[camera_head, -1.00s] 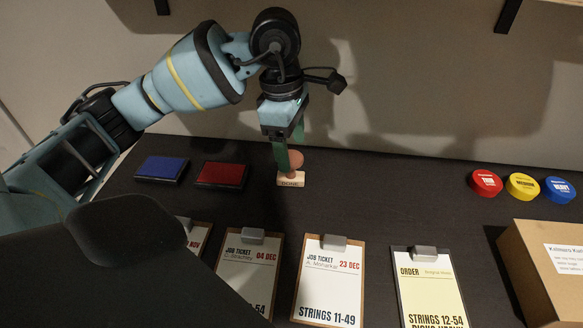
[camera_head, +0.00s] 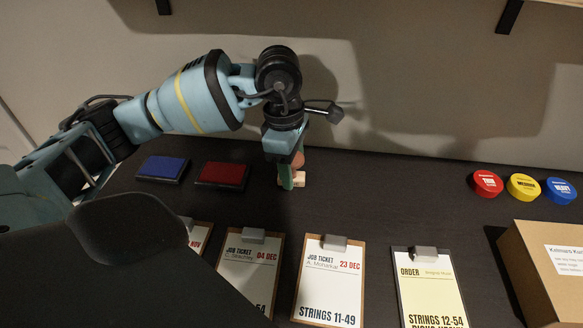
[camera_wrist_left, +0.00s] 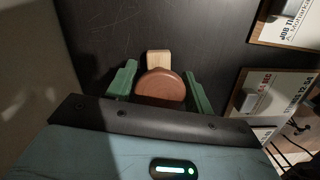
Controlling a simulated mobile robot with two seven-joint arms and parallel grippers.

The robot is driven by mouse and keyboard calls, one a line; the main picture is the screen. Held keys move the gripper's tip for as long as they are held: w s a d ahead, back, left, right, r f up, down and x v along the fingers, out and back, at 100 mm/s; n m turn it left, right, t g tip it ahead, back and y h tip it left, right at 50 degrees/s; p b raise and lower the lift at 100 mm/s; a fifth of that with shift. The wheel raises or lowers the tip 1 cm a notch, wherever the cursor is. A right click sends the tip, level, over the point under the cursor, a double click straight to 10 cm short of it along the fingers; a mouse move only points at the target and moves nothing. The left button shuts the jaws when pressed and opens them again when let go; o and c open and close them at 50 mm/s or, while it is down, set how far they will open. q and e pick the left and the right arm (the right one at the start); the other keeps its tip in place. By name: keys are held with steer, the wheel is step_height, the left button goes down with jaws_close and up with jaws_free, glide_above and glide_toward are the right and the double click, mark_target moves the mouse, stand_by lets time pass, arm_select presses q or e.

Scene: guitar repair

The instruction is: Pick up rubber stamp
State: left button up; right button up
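The rubber stamp stands on the dark bench, with a wooden base (camera_head: 299,180) and a rounded reddish-brown handle (camera_head: 298,160). My left gripper (camera_head: 293,180) is lowered over it and partly hides it in the head view. In the left wrist view the stamp's brown handle (camera_wrist_left: 161,86) lies between the two green fingers of my left gripper (camera_wrist_left: 160,90), with the pale base (camera_wrist_left: 159,58) beyond. The fingers are open, with a small gap seen on each side of the handle. My right gripper is in neither view.
A blue ink pad (camera_head: 162,168) and a red ink pad (camera_head: 222,174) lie left of the stamp. Clipboards with tickets (camera_head: 330,280) lie in front. Red, yellow and blue round tins (camera_head: 523,187) and a cardboard box (camera_head: 545,265) are at right. A wall stands behind.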

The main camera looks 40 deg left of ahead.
arm_select(q)
steer(key=c, duration=0.6)
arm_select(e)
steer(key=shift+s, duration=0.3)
arm_select(q)
steer(key=shift+r, duration=0.15)
steer(key=shift+r, duration=0.55)
step_height(320, 180, up, 2)
steer(key=shift+r, duration=0.15)
steer(key=s+d, duration=0.2)
steer(key=s, duration=0.2)
steer(key=s+d+r, duration=0.1)
steer(key=s+d, duration=0.1)
steer(key=s, duration=0.3)
steer(key=s+d, duration=0.2)
steer(key=s, duration=0.3)
steer(key=shift+s+d+r+b, duration=0.15)
steer(key=shift+s+d+b, duration=0.1)
steer(key=shift+d+b, duration=0.15)
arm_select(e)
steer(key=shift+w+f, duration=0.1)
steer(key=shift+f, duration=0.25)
